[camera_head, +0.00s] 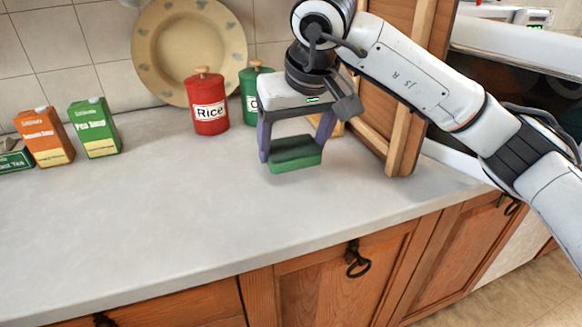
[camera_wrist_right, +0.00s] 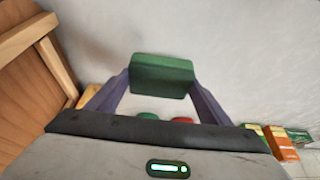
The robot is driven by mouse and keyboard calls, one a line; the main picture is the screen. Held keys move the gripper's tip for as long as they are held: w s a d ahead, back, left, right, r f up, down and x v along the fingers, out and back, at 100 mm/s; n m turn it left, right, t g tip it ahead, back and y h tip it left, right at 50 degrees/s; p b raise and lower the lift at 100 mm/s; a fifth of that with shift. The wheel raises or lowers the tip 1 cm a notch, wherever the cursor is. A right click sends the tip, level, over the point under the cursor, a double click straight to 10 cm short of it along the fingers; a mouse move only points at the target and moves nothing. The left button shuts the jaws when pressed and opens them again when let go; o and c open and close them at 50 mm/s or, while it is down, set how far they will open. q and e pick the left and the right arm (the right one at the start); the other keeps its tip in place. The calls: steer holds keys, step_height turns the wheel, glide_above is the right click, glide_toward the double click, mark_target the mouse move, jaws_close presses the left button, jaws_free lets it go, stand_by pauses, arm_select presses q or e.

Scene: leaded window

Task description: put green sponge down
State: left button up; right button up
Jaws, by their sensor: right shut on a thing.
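The green sponge (camera_head: 294,155) is a small block held between the two fingers of my right gripper (camera_head: 293,145) in the head view. The gripper points down over the grey countertop (camera_head: 190,215), and the sponge is close above the surface or on it; I cannot tell which. In the right wrist view the sponge (camera_wrist_right: 162,75) sits between the fingertips of my right gripper (camera_wrist_right: 160,82), with the counter behind it. My left gripper is in neither view.
A red rice canister (camera_head: 208,112) and a partly hidden green canister (camera_head: 250,88) stand behind, before a round plate (camera_head: 150,50). Orange (camera_head: 45,138) and green (camera_head: 95,128) cartons stand at left. The counter's front is clear.

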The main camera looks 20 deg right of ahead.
mark_target(293, 166)
steer(key=shift+f, duration=2.7)
steer(key=shift+f, duration=0.2)
steer(key=o, duration=1)
steer(key=shift+r, duration=0.1)
steer(key=shift+r, duration=0.25)
steer(key=v, duration=1.1)
steer(key=shift+s+r, duration=0.25)
steer(key=shift+r, duration=0.1)
